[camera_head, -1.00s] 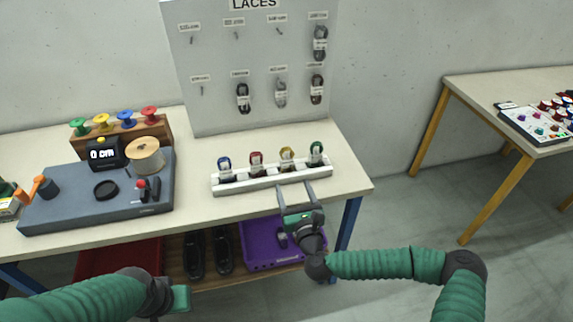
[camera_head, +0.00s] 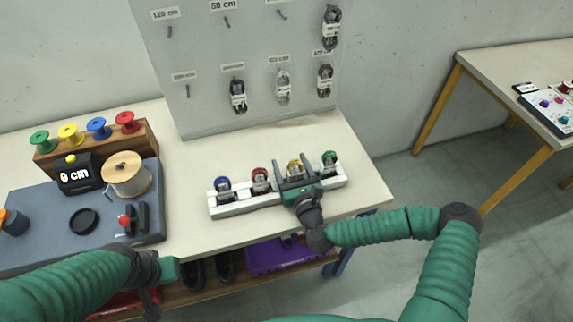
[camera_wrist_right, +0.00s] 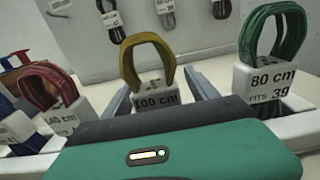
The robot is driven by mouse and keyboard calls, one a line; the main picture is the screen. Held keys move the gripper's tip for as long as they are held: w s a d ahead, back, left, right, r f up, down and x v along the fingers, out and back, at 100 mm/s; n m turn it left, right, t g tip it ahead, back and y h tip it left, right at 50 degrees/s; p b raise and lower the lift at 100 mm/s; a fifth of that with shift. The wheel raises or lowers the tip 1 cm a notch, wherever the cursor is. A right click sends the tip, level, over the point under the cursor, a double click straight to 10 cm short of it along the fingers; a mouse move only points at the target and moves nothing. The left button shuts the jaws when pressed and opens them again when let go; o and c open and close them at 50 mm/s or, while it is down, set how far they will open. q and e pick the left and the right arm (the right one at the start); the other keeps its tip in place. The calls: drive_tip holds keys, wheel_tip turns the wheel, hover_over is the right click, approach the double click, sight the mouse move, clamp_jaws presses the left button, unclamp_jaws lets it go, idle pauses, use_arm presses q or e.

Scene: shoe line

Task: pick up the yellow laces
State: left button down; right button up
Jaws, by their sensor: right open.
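The yellow laces (camera_head: 295,166) stand upright in the white rack on the table, third from the left. In the right wrist view the yellow laces (camera_wrist_right: 147,60) form a loop in a white band marked with a length ending in "00 cm". My right gripper (camera_head: 294,175) is open, its fingers on either side of the yellow laces; I cannot tell if they touch. In the right wrist view its fingers (camera_wrist_right: 160,98) show left and right of the band. My left gripper (camera_head: 160,280) is low at the left, its jaws unclear.
The white rack (camera_head: 233,207) also holds blue laces (camera_head: 223,184), red laces (camera_head: 260,175) and green laces (camera_head: 330,158), the green close on the right. A pegboard (camera_head: 200,60) with hanging laces stands behind. A grey measuring station (camera_head: 60,235) is at the left.

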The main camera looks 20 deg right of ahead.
drive_tip(key=shift+s+d+r, duration=0.1)
drive_tip(key=shift+s, duration=0.05)
drive_tip(key=shift+s+r, duration=0.6)
drive_tip(key=shift+s, duration=0.25)
drive_tip(key=c, duration=0.4)
drive_tip(key=shift+c, duration=0.9)
drive_tip(key=shift+w+f, duration=0.35)
drive_tip(key=shift+w, duration=0.1)
drive_tip(key=c, duration=0.5)
drive_tip(key=shift+c, duration=1.1)
use_arm(q)
drive_tip(key=shift+s+r, duration=0.3)
drive_tip(key=shift+s, duration=0.45)
use_arm(e)
drive_tip(key=shift+s+r, duration=0.1)
drive_tip(key=shift+s, duration=0.05)
drive_tip(key=shift+c, duration=0.7)
